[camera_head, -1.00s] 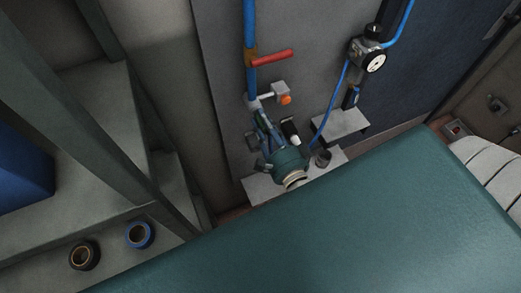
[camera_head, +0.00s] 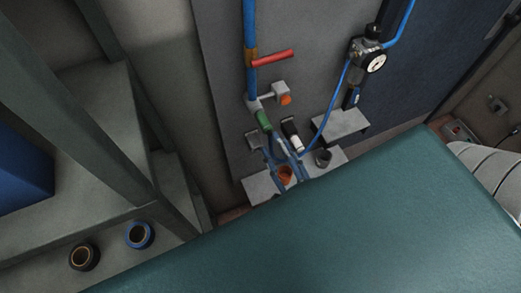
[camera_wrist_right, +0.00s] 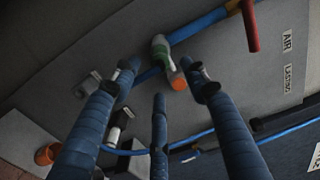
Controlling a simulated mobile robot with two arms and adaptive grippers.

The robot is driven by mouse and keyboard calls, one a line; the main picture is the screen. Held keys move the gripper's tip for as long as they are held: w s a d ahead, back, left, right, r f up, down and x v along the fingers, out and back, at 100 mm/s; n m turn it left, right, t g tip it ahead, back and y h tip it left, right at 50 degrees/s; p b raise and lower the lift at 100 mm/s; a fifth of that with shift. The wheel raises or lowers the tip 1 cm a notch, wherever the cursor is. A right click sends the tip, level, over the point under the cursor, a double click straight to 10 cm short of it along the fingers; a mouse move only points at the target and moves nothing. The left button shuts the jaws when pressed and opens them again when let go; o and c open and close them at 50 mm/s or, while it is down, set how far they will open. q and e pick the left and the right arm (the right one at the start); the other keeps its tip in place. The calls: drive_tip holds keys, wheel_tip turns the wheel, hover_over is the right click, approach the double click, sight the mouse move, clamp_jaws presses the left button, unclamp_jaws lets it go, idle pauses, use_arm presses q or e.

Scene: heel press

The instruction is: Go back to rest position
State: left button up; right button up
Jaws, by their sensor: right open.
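My right gripper (camera_head: 279,143) shows in the head view in front of the grey wall panel (camera_head: 225,80), by the lower end of the blue pipe (camera_head: 250,45). Its blue fingers are open, with nothing seen between them. The rest of the hand is out of sight behind a large teal surface. In the right wrist view the gripper's spread fingers (camera_wrist_right: 161,65) reach toward the panel fittings, apart from each other and holding nothing. A green fitting (camera_head: 263,120) shows just above the fingertips in the head view. My left gripper is not in view.
A red handle (camera_head: 272,58), an orange button (camera_head: 286,99) and a pressure gauge (camera_head: 375,62) are on the panel. Tape rolls (camera_head: 139,235) lie on the left shelf.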

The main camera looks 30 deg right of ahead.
drive_tip(key=shift+s+a, duration=0.1)
drive_tip(key=shift+s, duration=0.85)
drive_tip(key=s+a+f+n+g+y+b, duration=0.1)
drive_tip(key=s+f+n+g+b, duration=0.25)
drive_tip(key=f, duration=0.95)
drive_tip(key=s+a+f+n+g+y+b, duration=0.15)
drive_tip(key=f+n, duration=0.25)
drive_tip(key=f, duration=0.8)
drive_tip(key=s+a+f+n+g+b, duration=0.1)
drive_tip(key=s+f+n+g+b, duration=0.25)
drive_tip(key=f, duration=0.95)
drive_tip(key=s+d+f+n+g+b, duration=0.1)
drive_tip(key=s+f+n+g+b, duration=0.1)
drive_tip(key=s+f, duration=0.4)
drive_tip(key=s+d+f+n+g+h+b, duration=0.1)
drive_tip(key=s+f+n+g+b, duration=0.1)
drive_tip(key=s+f, duration=0.5)
drive_tip(key=s+d+f+n+g+b, duration=0.2)
drive_tip(key=s+f+n+g, duration=0.2)
drive_tip(key=f, duration=0.7)
drive_tip(key=s+n, duration=0.2)
drive_tip(key=shift+s+f, duration=0.3)
drive_tip(key=shift+s, duration=0.1)
drive_tip(key=shift+d+g+h, duration=0.1)
drive_tip(key=shift+g+h, duration=0.15)
